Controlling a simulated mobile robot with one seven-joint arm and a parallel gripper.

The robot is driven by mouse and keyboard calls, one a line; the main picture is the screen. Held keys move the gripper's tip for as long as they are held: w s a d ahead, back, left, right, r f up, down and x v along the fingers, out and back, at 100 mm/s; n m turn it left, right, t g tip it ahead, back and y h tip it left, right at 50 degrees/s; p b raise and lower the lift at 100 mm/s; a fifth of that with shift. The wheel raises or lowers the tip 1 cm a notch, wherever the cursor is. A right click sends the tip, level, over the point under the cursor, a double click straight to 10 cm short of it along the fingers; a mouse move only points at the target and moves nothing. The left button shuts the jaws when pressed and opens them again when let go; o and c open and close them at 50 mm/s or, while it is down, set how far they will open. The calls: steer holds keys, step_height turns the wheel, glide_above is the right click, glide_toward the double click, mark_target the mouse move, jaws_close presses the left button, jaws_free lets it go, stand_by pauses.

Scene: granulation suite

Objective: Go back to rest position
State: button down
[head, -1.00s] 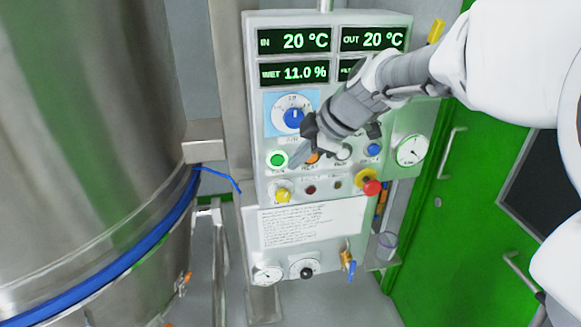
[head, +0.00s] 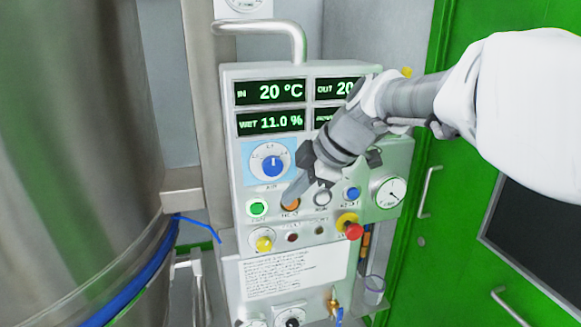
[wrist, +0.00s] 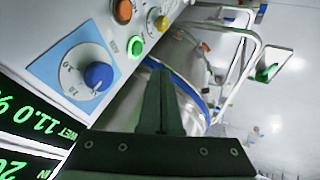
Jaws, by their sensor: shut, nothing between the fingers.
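My gripper (head: 291,201) is in front of the control panel in the head view, its shut fingers pointing down-left near the orange button. The wrist view shows the closed fingers (wrist: 160,100) empty, pointing past the panel edge toward the steel vessel. The control panel (head: 240,170) carries a lit green button (head: 258,209), an orange button (head: 290,204) partly behind the fingertips, and a blue dial (head: 272,166). The green button (wrist: 135,47) and blue dial (wrist: 98,76) also show in the wrist view. Whether the fingertips touch the panel cannot be told.
A large steel vessel (head: 80,130) with a blue band stands at the left. A red emergency knob (head: 354,231) and a gauge (head: 390,192) sit at the panel's right. A green door (head: 440,240) is at the right. A curved pipe (head: 265,27) rises above the panel.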

steer(key=s+d+f+m+h, duration=0.3)
steer(key=s+d+m, duration=0.4)
steer(key=s+m, duration=0.2)
steer(key=s+d+f+m+t+h, duration=0.1)
steer(key=s+d+f+m+h, duration=0.1)
steer(key=s+d+m, duration=0.4)
steer(key=s+f+m, duration=0.1)
steer(key=s+m, duration=0.3)
steer(key=s, duration=0.2)
steer(key=shift+s+d+f+m+h, duration=0.15)
steer(key=shift+d+f+m+h, duration=0.15)
steer(key=shift+d+h, duration=0.1)
steer(key=shift+r, duration=0.1)
stand_by(1.1)
